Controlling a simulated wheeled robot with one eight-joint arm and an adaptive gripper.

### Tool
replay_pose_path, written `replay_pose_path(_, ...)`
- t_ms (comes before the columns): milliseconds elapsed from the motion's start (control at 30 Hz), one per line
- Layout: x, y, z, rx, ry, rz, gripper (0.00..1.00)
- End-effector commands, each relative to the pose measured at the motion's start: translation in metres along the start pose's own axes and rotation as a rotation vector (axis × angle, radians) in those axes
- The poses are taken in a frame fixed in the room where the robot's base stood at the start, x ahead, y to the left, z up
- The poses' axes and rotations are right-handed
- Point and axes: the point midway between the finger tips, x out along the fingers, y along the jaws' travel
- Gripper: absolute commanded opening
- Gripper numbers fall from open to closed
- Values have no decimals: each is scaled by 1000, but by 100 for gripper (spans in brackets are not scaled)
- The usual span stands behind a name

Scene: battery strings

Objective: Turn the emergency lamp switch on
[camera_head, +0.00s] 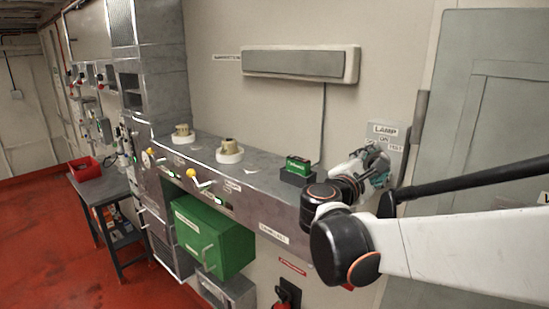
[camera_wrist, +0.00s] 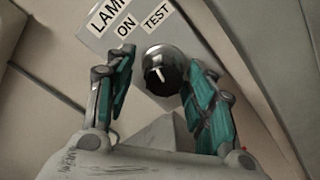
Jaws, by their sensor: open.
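The lamp switch is a round dark metal knob (camera_wrist: 165,72) with a pale pointer mark. It sits on a light grey plate (camera_wrist: 100,38) labelled LAMP, ON and TEST, tilted in the wrist view. My gripper (camera_wrist: 157,88) is open, with one teal-padded finger on each side of the knob in that view. I cannot tell whether either finger touches it. In the head view, my gripper (camera_head: 372,160) is in front of the wall plate (camera_head: 388,130), and the knob is hidden behind it. The emergency lamp (camera_head: 300,63) is the long grey fixture on the wall, apparently unlit.
A green box (camera_head: 212,238) hangs below. A grey door (camera_head: 490,110) is at right.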

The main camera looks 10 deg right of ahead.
Motion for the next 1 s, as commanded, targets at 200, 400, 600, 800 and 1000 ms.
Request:
replay_pose_path(200, -44, -2, 2, 0, 11, 7, 50)
replay_pose_path(400, -81, -2, 2, 0, 9, 6, 50)
replay_pose_path(600, -103, 0, 0, 0, 3, 2, 50)
replay_pose_path(800, -112, 0, 1, 0, 0, 0, 50)
replay_pose_path(1000, -113, -1, 1, 0, 0, 0, 50)
